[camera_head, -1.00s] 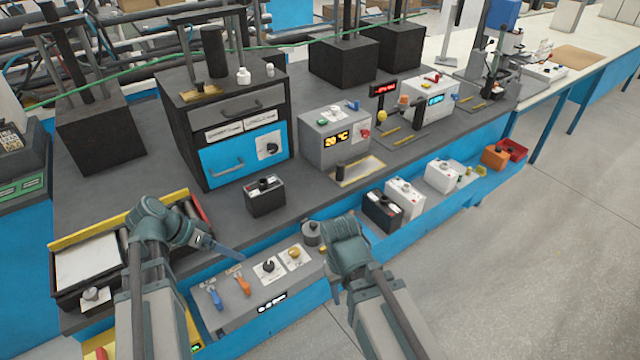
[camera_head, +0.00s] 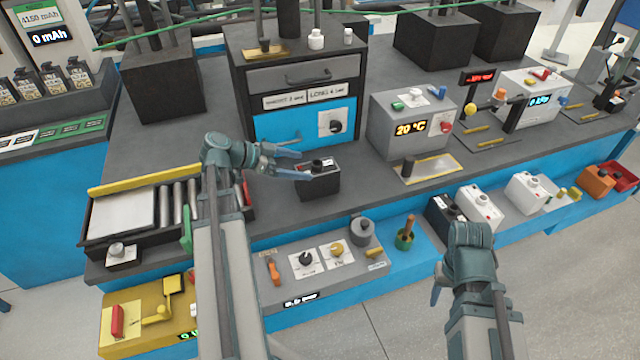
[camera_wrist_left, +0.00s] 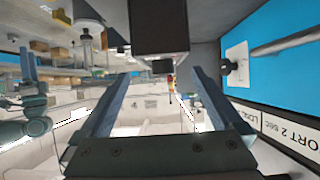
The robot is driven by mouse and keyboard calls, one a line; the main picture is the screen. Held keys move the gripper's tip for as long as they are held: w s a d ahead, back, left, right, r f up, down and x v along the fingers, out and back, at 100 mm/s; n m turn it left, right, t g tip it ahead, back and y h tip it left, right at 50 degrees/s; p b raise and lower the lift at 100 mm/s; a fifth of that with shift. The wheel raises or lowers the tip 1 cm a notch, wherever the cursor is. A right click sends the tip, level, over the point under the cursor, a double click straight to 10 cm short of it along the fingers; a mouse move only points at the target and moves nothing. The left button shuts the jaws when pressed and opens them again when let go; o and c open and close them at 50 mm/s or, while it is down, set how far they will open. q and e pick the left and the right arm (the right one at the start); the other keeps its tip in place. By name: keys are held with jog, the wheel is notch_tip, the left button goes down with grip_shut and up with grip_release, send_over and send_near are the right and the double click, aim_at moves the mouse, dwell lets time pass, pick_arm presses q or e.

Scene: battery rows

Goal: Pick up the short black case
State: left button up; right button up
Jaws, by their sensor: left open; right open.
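Another black case (camera_head: 440,212) stands at the lower shelf to the right, beside white ones. My right gripper (camera_head: 466,255) is empty over the front edge, its fingertips partly hidden.
The drawer cabinet (camera_head: 300,75) stands behind the case. A grey temperature box (camera_head: 408,125) is to the right. A roller tray (camera_head: 125,212) lies to the left. A control panel (camera_head: 325,265) and a grey round weight (camera_head: 361,230) are in front.

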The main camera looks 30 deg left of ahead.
aim_at(311, 168)
pick_arm(q)
jog(key=shift+b+x, duration=0.75)
jog(key=shift+x, duration=1.65)
jog(key=shift+f, duration=0.15)
jog(key=shift+w+d+f+b, duration=0.1)
jog(key=shift+w+f+b, duration=0.1)
jog(key=shift+b, duration=0.1)
jog(key=b+x, duration=0.2)
jog(key=x, duration=0.2)
jog(key=shift+w+f, duration=0.2)
jog(key=shift+w, duration=0.05)
jog(key=shift+r, duration=0.1)
jog(key=shift+c, duration=0.2)
jog(key=c, duration=1.4)
